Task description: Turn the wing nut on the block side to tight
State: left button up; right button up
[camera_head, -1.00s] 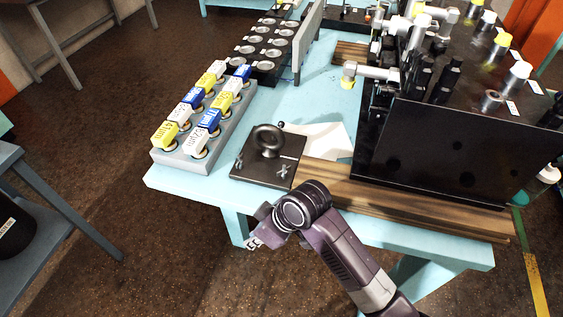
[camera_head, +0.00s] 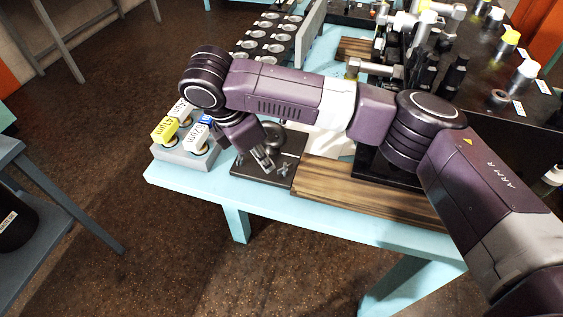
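A dark square plate (camera_head: 262,180) lies on the front left of the light-blue table. It carries a round dark knob or ring (camera_head: 292,136), now partly behind my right arm. A small metal wing nut (camera_head: 284,170) sits on the plate's right part, toward the large black block. A second wing nut on the plate's left part is mostly hidden by my wrist. My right gripper (camera_head: 267,163) points down over the plate's front, its fingertips just left of the right wing nut. I cannot tell whether they touch anything, or how wide they are open. My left gripper is not in view.
The black block (camera_head: 500,120) with fittings stands behind. The table's front edge (camera_head: 300,225) is clear.

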aim_at(283, 167)
jog(key=shift+h, duration=0.4)
jog(key=w+d+f, duration=0.1)
jog(key=d+f+p, duration=0.1)
jog(key=f, duration=0.1)
jog(key=w+d+f+p, duration=0.1)
jog(key=d+f, duration=0.1)
jog(key=shift+w, duration=0.3)
jog(key=shift+f, duration=0.1)
grip_shut()
